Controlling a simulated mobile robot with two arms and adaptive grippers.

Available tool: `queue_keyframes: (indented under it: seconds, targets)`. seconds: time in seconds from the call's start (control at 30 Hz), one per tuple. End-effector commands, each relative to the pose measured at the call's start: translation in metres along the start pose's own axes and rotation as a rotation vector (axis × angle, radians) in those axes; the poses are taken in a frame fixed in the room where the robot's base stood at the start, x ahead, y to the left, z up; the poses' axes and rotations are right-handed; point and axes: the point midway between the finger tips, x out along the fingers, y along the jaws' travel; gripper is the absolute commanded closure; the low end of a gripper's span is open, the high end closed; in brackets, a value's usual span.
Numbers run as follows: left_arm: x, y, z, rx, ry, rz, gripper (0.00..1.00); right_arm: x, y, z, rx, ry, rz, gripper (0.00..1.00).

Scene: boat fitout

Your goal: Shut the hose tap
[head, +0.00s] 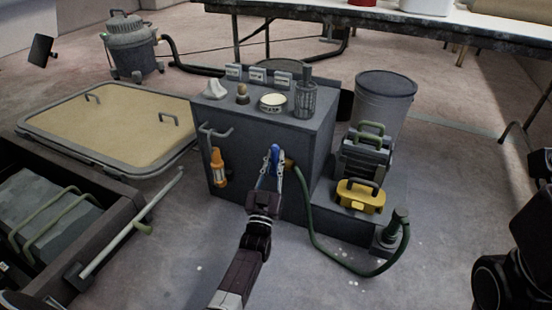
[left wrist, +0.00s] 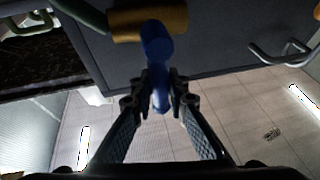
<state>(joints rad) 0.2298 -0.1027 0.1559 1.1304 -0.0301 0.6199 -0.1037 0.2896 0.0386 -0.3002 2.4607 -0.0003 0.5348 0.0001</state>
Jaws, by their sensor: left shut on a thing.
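The hose tap has a blue handle (head: 275,154) and a brass body (head: 289,163) on the front of a dark grey cabinet (head: 315,150). A green hose (head: 309,225) hangs from the brass end. My left gripper (head: 271,168) reaches up to the tap, and its fingers are shut on the blue handle. In the left wrist view the blue handle (left wrist: 157,50) runs down from the brass body (left wrist: 150,22) to between the fingers (left wrist: 161,108). Part of my right arm shows at the right edge of the head view; its fingers are out of sight.
An orange lantern (head: 218,167) and a hook (head: 215,132) are on the cabinet front, left of the tap. A yellow toolbox (head: 360,195) stands on the lower step at right. The cabinet top holds a wire basket (head: 306,99) and small items. Open floor lies in front.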

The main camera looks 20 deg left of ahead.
Motion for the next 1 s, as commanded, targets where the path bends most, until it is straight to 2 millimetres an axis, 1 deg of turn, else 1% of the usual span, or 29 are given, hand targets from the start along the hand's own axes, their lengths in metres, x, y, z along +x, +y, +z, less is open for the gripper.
queue_keyframes:
  seconds: [0.37, 0.4, 0.53, 0.83, 0.97, 1.0]
  targets:
    - [0.000, -0.002, 0.002, -0.009, -0.004, -0.004, 1.00, 0.000, 0.000, 0.000, 0.000, 0.000, 0.000, 0.60]
    - [0.000, -0.002, 0.001, -0.009, -0.004, -0.004, 0.81, 0.000, 0.000, 0.000, 0.000, 0.000, 0.000, 0.60]
    - [0.000, -0.001, 0.001, -0.007, -0.003, -0.004, 0.67, 0.000, 0.000, 0.000, 0.001, 0.000, 0.000, 0.60]
    - [-0.002, -0.001, 0.001, -0.006, -0.003, -0.002, 0.67, -0.001, 0.000, 0.001, -0.001, -0.004, 0.000, 0.60]
    - [-0.016, -0.001, 0.002, -0.006, -0.005, -0.002, 0.67, -0.001, 0.000, 0.000, -0.001, -0.003, 0.000, 0.60]
    - [-0.022, -0.001, 0.002, -0.006, -0.006, -0.002, 0.67, -0.001, 0.000, 0.000, 0.000, -0.003, 0.000, 0.60]
